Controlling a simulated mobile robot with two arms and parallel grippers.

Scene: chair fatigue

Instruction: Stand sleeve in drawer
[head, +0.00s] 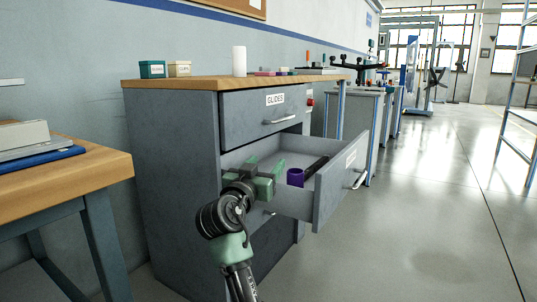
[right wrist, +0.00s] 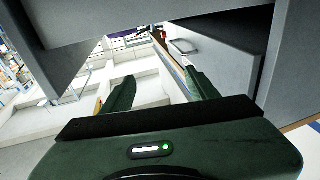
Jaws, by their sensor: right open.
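The middle drawer (head: 336,186) of a grey cabinet is pulled open. A purple sleeve (head: 295,177) stands upright in it, near the drawer front. My right gripper (head: 268,177) is over the open drawer, left of the purple sleeve and apart from it. Its jaws are open; in the right wrist view the two green fingers (right wrist: 160,90) are spread with nothing held between them. I cannot make out the sleeve in that view. My left gripper is not in view.
The cabinet's wooden top (head: 200,83) holds a white cylinder (head: 239,61), a green box (head: 152,69) and a tan box (head: 179,69). A shut drawer labelled GLIDES (head: 262,116) is above the open one. A dark bar (head: 316,165) lies behind the sleeve. Floor at right is clear.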

